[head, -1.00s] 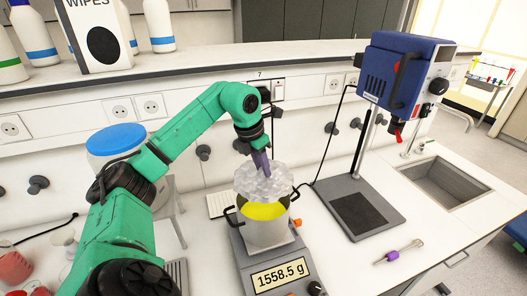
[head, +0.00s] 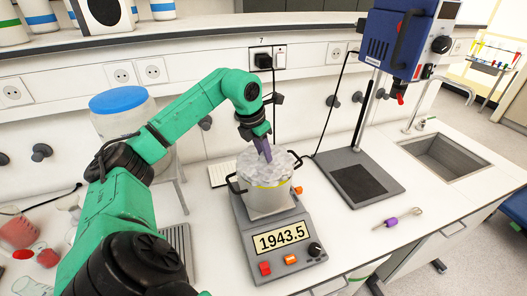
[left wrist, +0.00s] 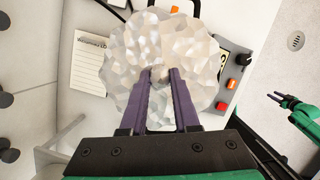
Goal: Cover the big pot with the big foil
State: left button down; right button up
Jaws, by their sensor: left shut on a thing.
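The big pot (head: 268,203) is a metal pot with dark side handles, standing on the scale. The big foil (head: 262,164) is a crumpled silvery sheet lying over the pot's mouth, with a thin yellow band showing below its front edge. My left gripper (head: 265,152) is above the pot, its purple fingers pointing down and shut on the foil's middle. The left wrist view shows the foil (left wrist: 190,48) spread wide below the fingers (left wrist: 160,75), hiding the pot. My right gripper (left wrist: 285,98) shows small at the right of that view, open and empty.
The scale (head: 280,247) reads 1943.5. To its right are a stirrer stand (head: 355,183), a small purple-handled whisk (head: 392,222) and a sink (head: 445,157). A blue-lidded container (head: 118,100) stands behind my left arm. Red-filled glassware (head: 17,230) is at the far left.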

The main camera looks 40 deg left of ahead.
pick_arm(q)
jog(key=shift+f, duration=0.35)
pick_arm(e)
jog(key=shift+s, duration=0.15)
pick_arm(q)
jog(key=c, duration=0.7)
grip_release()
jog(key=shift+o, duration=0.7)
jog(key=shift+s, duration=0.1)
pick_arm(e)
jog(key=shift+d, duration=0.25)
